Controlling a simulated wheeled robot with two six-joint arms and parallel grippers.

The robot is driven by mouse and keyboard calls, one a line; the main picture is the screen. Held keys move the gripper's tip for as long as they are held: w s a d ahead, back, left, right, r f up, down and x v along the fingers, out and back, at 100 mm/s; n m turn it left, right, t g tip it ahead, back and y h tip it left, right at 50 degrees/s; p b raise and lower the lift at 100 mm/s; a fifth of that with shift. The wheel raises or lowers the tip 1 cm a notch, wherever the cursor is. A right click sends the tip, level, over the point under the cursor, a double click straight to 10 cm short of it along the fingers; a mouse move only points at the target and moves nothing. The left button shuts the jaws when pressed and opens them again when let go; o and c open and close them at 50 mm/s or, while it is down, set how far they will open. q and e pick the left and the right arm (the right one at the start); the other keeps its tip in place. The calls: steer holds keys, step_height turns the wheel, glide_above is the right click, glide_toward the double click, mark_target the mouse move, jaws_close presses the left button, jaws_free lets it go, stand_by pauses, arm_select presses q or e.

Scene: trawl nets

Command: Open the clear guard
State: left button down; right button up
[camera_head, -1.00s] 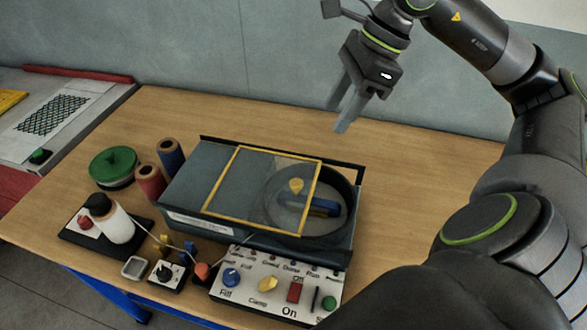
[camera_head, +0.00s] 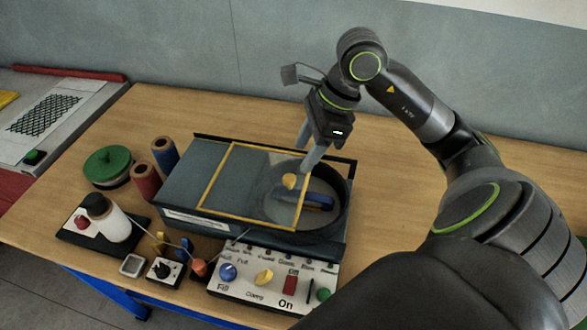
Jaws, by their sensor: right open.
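The clear guard (camera_head: 233,187) is a flat see-through panel in a yellow frame. It lies on top of a dark grey machine (camera_head: 180,189) and covers the left part of its round well (camera_head: 340,206). A yellow knob (camera_head: 289,181) and a blue part (camera_head: 318,201) show in the well. My right gripper (camera_head: 308,156) is open, pointing down, with its fingertips at the guard's far right corner. I cannot tell whether they touch the frame. My left gripper is not in view.
A control panel (camera_head: 250,293) with knobs and buttons stands in front of the machine. Spools (camera_head: 146,179), a green round lid (camera_head: 106,164) and a white bottle (camera_head: 114,222) stand to the left. The wooden table (camera_head: 405,190) is clear to the right.

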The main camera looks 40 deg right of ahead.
mark_target(290, 177)
steer(key=shift+x, duration=3.4)
steer(key=shift+c, duration=0.2)
jaws_close()
